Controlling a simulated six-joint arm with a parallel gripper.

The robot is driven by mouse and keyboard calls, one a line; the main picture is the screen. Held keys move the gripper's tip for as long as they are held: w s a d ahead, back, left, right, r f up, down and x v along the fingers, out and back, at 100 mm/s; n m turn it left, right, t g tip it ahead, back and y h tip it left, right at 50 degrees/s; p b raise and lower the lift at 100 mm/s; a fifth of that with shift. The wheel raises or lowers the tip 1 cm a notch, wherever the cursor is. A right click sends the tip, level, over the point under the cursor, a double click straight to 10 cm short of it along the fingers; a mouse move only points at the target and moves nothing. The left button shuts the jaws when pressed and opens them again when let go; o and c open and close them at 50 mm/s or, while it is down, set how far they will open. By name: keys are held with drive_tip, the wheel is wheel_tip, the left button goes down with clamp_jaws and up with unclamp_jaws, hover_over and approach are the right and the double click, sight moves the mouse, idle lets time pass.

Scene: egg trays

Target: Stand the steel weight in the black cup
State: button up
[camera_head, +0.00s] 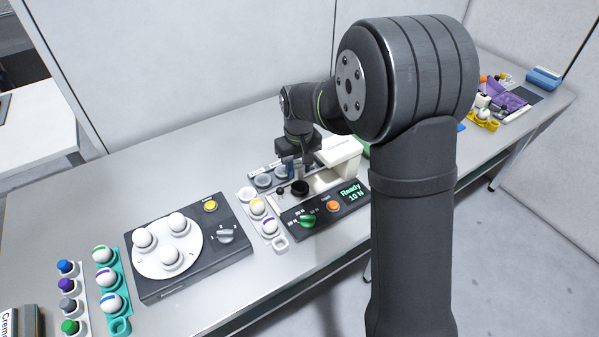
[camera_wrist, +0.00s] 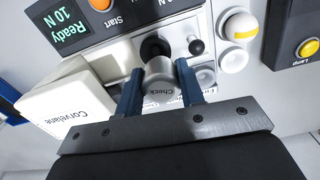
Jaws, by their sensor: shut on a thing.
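In the head view my gripper (camera_head: 294,170) is over the tester, close to the black cup (camera_head: 299,188). The black cup (camera_wrist: 154,46) shows just beyond the weight in the wrist view, its near side covered by the weight. I cannot tell how high the weight is above the cup.
The cream tester head (camera_head: 340,151) stands right beside my gripper. Its dark panel (camera_head: 348,208) reads "Ready 10 N". A small black knob (camera_wrist: 196,46) is beside the cup. A grey egg tray (camera_head: 280,244) and a turntable box (camera_head: 190,283) lie to the left.

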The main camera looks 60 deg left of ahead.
drive_tip(key=n, duration=0.1)
drive_tip(key=w+n, duration=0.1)
drive_tip(key=a+n, duration=0.1)
drive_tip(key=shift+w+a+r, duration=0.1)
drive_tip(key=shift+w+r, duration=0.1)
drive_tip(key=shift+r, duration=0.05)
drive_tip(key=shift+f, duration=3)
drive_tip(key=shift+f, duration=0.6)
drive_tip(key=o, duration=1.1)
wheel_tip(320, 180, up, 18)
drive_tip(key=shift+f, duration=0.25)
